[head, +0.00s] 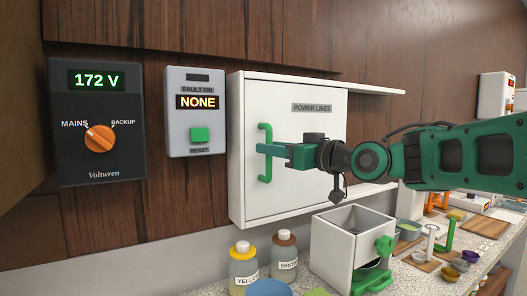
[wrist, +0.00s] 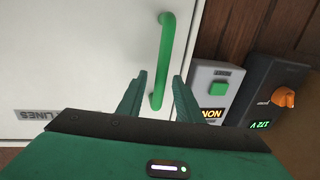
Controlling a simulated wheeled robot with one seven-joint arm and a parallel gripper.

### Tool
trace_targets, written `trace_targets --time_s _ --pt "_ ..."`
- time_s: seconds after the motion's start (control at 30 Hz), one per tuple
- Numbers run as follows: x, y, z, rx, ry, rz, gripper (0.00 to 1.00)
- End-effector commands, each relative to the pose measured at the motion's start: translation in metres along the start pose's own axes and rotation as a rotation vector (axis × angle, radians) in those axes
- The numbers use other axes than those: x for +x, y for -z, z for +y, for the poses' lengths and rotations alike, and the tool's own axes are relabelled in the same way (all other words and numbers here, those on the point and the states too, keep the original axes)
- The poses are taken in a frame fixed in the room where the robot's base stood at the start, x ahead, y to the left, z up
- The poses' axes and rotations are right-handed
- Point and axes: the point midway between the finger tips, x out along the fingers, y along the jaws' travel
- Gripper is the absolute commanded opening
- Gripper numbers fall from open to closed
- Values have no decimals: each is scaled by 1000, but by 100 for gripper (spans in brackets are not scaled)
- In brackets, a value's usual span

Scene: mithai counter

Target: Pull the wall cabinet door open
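The white wall cabinet door (head: 300,170) bears a POWER LINES label and looks shut against its cabinet. It also fills the left of the wrist view (wrist: 75,60). A green vertical bar handle (head: 265,170) is near the door's left edge. My gripper (head: 262,149) reaches the handle from the right at about mid-height. In the wrist view, my gripper (wrist: 158,90) is open, with one finger on each side of the handle (wrist: 166,50). A gap shows between the handle and each finger. The door's hinges are not visible.
Left of the cabinet are a reset box (head: 196,145) and a black voltage panel (head: 98,165) with an orange knob. Bowls and boards crowd the counter to the right.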

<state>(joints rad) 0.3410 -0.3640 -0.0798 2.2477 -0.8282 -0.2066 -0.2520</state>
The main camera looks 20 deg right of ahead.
Motion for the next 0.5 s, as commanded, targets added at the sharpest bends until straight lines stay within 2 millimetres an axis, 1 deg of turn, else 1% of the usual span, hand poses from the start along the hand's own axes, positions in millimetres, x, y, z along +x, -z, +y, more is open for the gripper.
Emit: trace_targets --time_s 0.03,0.1,0.2,0.5 --pt "6 0 0 0 1 -1 32" --pt "12 0 0 0 0 0 32" --pt "17 0 0 0 0 1 32" --pt "20 0 0 0 0 1 32"
